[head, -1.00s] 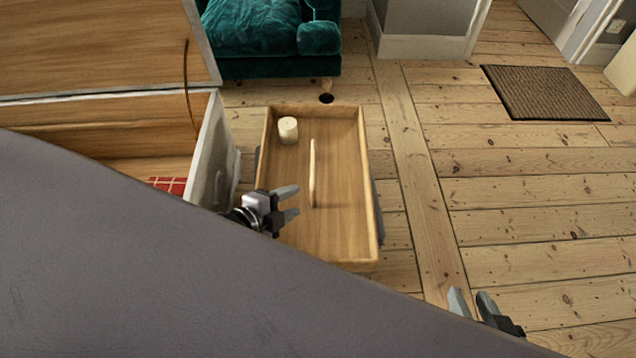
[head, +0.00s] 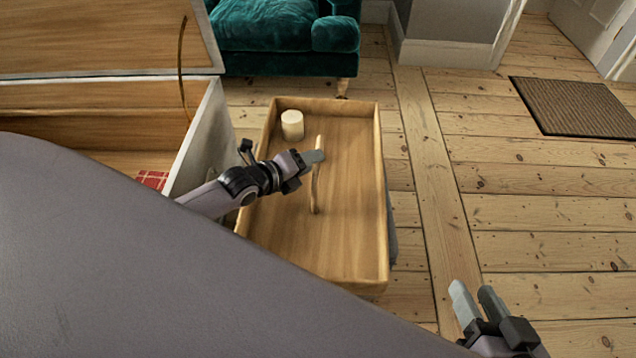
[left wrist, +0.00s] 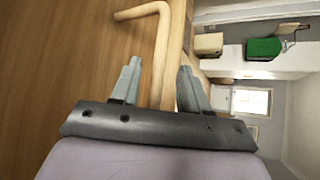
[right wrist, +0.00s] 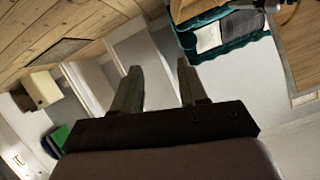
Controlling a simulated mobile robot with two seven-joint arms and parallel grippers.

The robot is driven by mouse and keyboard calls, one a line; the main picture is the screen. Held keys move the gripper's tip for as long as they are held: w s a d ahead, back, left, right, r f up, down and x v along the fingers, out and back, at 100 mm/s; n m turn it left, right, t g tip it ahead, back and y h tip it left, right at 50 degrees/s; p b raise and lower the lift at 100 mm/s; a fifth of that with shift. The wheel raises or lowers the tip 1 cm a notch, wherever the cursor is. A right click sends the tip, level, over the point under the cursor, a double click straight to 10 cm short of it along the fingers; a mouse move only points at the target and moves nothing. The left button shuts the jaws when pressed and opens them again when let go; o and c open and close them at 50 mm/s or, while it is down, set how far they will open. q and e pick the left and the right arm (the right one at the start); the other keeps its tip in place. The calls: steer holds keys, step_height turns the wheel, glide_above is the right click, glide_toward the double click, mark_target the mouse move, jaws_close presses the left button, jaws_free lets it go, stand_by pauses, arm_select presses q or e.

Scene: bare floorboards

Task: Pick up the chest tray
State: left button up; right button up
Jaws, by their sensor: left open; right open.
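The chest tray (head: 350,250) is a shallow wooden box with a raised wooden handle (head: 316,190) along its middle. A cream candle (head: 292,124) stands in its far left part. My left gripper (head: 314,157) is over the tray at the far end of the handle. In the left wrist view the handle (left wrist: 163,60) lies between the two open fingers (left wrist: 158,85), which have not closed on it. My right gripper (head: 470,300) is open and empty, to the right of the tray's near corner. In the right wrist view nothing is between its fingers (right wrist: 157,88).
The open chest (head: 205,135) stands left of the tray, with a red checked item (head: 152,180) inside. A teal armchair (head: 270,40) is behind the tray. A brown doormat (head: 575,107) lies at the back right. Floorboards right of the tray are clear.

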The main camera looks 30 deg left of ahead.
arm_select(q)
steer(key=shift+b+x, duration=0.8)
steer(key=shift+x, duration=1.15)
jaws_close()
steer(key=shift+w+r, duration=0.15)
steer(key=shift+r, duration=0.25)
